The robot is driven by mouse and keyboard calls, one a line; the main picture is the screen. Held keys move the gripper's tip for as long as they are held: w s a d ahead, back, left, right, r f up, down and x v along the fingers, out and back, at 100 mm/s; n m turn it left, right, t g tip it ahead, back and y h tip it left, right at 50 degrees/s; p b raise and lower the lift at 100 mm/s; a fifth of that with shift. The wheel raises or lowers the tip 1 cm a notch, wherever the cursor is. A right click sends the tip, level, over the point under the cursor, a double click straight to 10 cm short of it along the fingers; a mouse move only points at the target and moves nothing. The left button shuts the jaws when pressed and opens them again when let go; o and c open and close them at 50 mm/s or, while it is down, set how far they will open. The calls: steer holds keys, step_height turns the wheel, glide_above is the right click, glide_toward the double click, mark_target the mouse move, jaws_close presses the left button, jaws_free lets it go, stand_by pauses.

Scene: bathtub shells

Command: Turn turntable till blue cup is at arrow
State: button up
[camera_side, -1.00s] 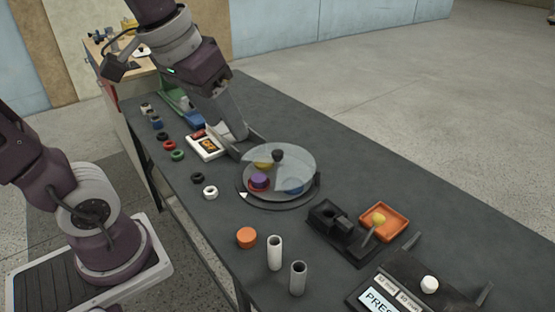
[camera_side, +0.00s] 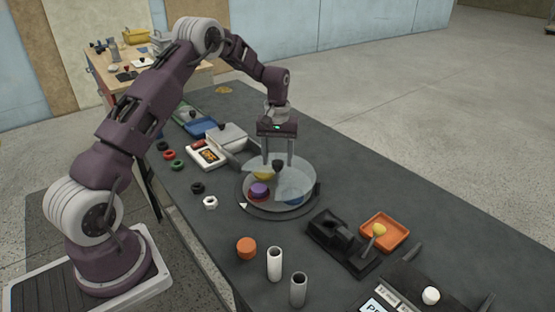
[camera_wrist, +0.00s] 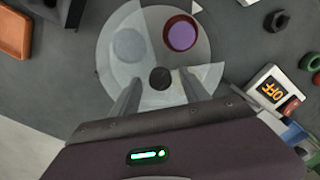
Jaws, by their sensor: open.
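The round turntable (camera_side: 245,199) has a clear cover with a dark knob (camera_side: 278,166) at its centre. Under the cover are a purple cup in red (camera_side: 258,190), a yellow cup (camera_side: 263,175) and a blue cup (camera_side: 293,199). The white arrow (camera_side: 243,206) is at the front-left rim, nearest the purple cup; the blue cup is at the right side. My gripper (camera_side: 278,162) points down over the centre, open. In the wrist view the knob (camera_wrist: 160,78) lies between my fingers, apart from both. The purple cup (camera_wrist: 181,34) shows near the arrow (camera_wrist: 196,6).
Black and white rings (camera_side: 210,202) lie left of the turntable, with a white meter (camera_side: 207,154) behind them. An orange cylinder (camera_side: 246,248) and two tubes (camera_side: 274,263) stand in front. A black fixture (camera_side: 335,240) and orange tray (camera_side: 384,231) are at right.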

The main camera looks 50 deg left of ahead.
steer(key=shift+f, duration=0.4)
steer(key=shift+c, duration=0.3)
jaws_close()
stand_by(0.9)
